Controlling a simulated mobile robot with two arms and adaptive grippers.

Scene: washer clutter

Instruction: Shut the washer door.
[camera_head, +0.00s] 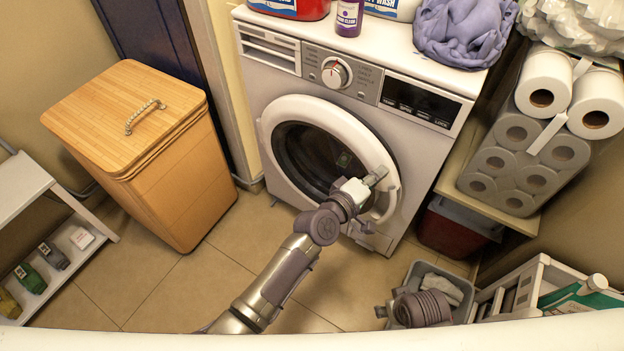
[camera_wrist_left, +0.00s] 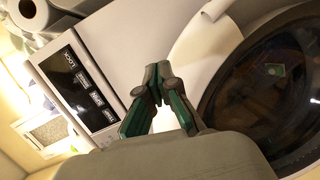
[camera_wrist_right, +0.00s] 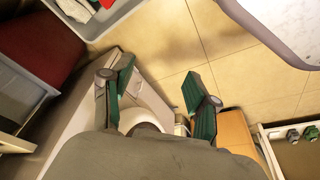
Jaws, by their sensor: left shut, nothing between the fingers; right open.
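The washer (camera_head: 400,150) stands against the wall, with a round white-rimmed door (camera_head: 292,106) and dark glass on its front. The door lies close against the front; I cannot tell whether it is fully latched. My left gripper (camera_head: 377,175) is shut and empty at the right side of the door rim, and hides part of it. In the left wrist view the shut fingers (camera_wrist_left: 157,80) point at the washer front beside the door's rim (camera_wrist_left: 205,45) and dark glass. My right gripper (camera_wrist_right: 160,88) is open and empty above the floor, away from the door.
A wooden hamper (camera_head: 165,150) stands left of the washer. A grey bin (camera_head: 457,283) with cloths is at the lower right, near my right arm. Paper rolls (camera_head: 525,165) fill a shelf at the right. Bottles and a purple cloth (camera_head: 465,30) lie on the washer top.

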